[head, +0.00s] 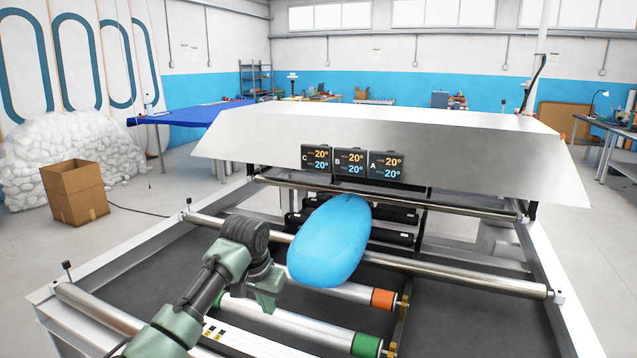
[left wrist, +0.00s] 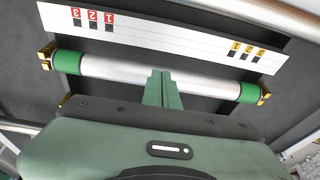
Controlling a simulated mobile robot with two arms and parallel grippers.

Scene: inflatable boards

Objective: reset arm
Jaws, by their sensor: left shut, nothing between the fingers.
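My left gripper (head: 266,299) hangs over the machine bed in the head view, left of the blue inflatable board (head: 330,243). In the left wrist view its fingers (left wrist: 162,88) are together with nothing between them. They point over a silver roller with green ends (left wrist: 110,69); I cannot tell how high above it they are. The blue board rests on the rollers in front of the machine's hood. My right gripper is in neither view.
The machine hood (head: 250,135) carries three temperature displays (head: 352,162). Steel bars (head: 450,277) cross the bed. A roller with an orange end (head: 382,299) lies near the board. A cardboard box (head: 75,193) stands on the floor at left.

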